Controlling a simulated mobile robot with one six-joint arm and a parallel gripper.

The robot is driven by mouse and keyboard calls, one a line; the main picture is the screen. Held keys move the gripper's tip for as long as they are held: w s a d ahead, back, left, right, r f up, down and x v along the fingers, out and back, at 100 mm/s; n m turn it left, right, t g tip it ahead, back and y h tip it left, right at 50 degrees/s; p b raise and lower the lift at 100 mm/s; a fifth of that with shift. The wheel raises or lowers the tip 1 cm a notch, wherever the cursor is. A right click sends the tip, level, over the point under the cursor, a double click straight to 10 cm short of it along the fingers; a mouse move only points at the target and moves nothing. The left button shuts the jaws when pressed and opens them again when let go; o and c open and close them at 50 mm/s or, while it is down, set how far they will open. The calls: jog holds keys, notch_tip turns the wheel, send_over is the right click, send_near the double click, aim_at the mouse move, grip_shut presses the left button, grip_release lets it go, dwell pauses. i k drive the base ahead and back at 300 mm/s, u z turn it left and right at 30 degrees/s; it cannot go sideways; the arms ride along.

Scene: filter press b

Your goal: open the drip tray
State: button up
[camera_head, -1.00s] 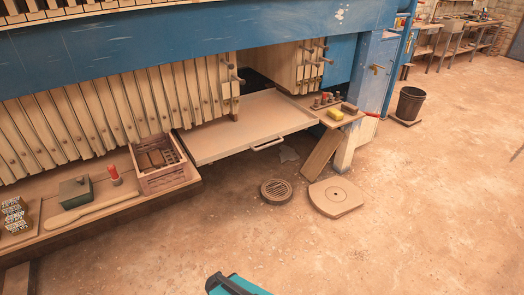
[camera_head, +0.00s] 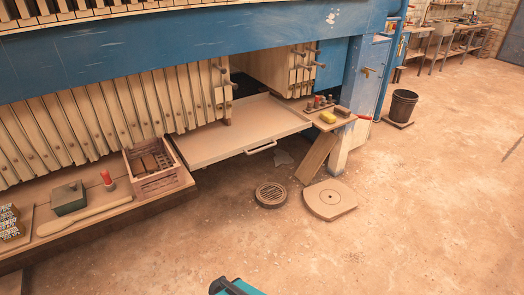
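The drip tray (camera_head: 235,132) is a wide, flat beige tray under the blue press beam, below the row of filter plates. Its front part sticks out from under the plates, and its rear part is hidden beneath the press. Nothing touches the handle. Only a teal and black part of my own body shows at the bottom edge, well apart from the tray. My gripper's fingers are not visible.
A wooden crate (camera_head: 156,181) stands just left of the tray. A round grate (camera_head: 270,195) and a flat round-holed plate (camera_head: 330,200) lie on the floor ahead. The nearer floor is clear.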

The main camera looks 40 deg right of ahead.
aim_at(258, 120)
jog(key=z, duration=0.05)
jog(key=i, duration=0.9)
jog(key=u, duration=0.05)
